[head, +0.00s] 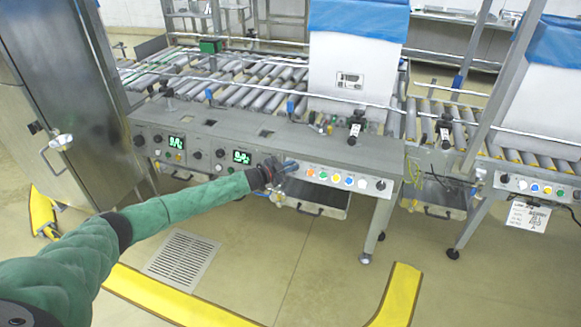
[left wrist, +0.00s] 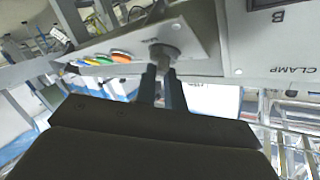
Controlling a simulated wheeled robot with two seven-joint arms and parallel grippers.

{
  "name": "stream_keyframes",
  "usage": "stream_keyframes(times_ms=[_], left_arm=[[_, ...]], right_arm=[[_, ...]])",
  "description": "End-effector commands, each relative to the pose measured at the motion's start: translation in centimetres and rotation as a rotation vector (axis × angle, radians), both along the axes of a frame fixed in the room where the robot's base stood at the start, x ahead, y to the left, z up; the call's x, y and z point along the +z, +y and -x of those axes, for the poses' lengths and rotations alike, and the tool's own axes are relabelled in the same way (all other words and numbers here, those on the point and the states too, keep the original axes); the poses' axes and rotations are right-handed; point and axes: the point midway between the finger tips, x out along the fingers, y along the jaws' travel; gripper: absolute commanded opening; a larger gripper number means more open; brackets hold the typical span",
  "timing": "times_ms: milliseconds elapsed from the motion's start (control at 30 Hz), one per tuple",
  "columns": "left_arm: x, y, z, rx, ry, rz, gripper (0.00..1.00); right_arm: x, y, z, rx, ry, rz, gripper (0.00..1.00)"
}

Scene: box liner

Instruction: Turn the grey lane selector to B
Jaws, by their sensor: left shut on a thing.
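In the head view the left gripper (head: 285,167) reaches the front panel of the conveyor, and the arm and fingers hide the selector there. Which way the selector points cannot be told. My right gripper is in neither view.
Several coloured buttons (head: 336,176) sit on the panel just right of the gripper. Green displays (head: 242,157) and black knobs are to its left. A white box with a blue liner (head: 358,18) stands on the rollers. Floor in front is mostly clear.

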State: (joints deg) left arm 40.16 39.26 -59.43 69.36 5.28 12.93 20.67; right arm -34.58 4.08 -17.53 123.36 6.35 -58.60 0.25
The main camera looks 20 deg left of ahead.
Motion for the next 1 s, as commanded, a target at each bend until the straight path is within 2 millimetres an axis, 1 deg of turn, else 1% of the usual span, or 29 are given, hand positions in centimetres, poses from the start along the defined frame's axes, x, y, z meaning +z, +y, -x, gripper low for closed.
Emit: stream_keyframes(times_ms=[167,200,267,300,567,667,767,1000], left_arm=[[0.1,0.0,0.0,-0.001,-0.001,0.0,0.0],[0.1,0.0,0.0,-0.001,-0.001,0.0,0.19],[0.1,0.0,0.0,0.0,-0.002,0.0,0.3],[0.1,0.0,0.0,0.0,-0.001,0.001,0.33],[0.0,0.0,0.0,0.0,0.0,0.0,0.33],[0.0,0.3,0.4,0.0,0.0,0.0,0.33],[0.1,1.0,1.4,0.0,0.001,-0.001,0.33],[0.6,3.0,4.2,0.0,0.0,0.0,0.33]], right_arm=[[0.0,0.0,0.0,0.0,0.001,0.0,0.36],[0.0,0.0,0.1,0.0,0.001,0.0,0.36],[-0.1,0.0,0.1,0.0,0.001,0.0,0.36],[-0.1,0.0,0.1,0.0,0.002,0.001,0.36],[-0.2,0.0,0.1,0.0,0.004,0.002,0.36],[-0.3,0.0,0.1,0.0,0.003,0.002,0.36],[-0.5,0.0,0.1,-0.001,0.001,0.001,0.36],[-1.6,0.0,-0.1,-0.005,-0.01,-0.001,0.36]])
